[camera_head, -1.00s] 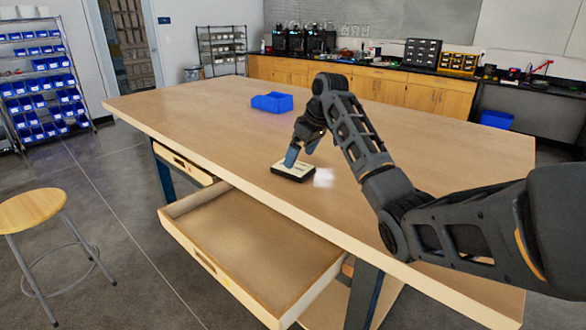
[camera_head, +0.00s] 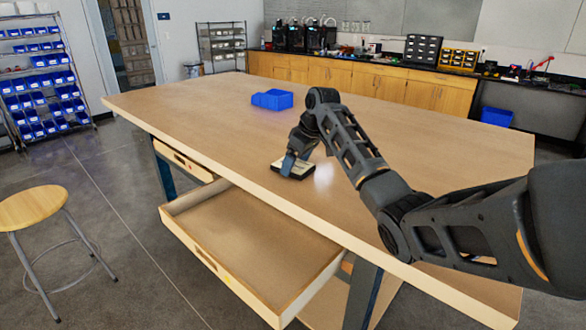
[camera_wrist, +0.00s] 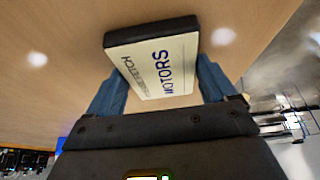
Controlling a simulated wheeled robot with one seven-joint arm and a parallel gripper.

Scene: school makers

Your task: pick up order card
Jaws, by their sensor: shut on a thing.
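The order card (camera_head: 280,165) is a pale card with a dark edge, near the front edge of the wooden table (camera_head: 200,110). The gripper is shut on the card. I cannot tell whether the card is clear of the tabletop.
A blue bin (camera_head: 272,100) stands farther back on the table. An open, empty drawer (camera_head: 250,245) juts out below the front edge. A stool (camera_head: 32,208) stands at the left. The tabletop around the card is mostly clear.

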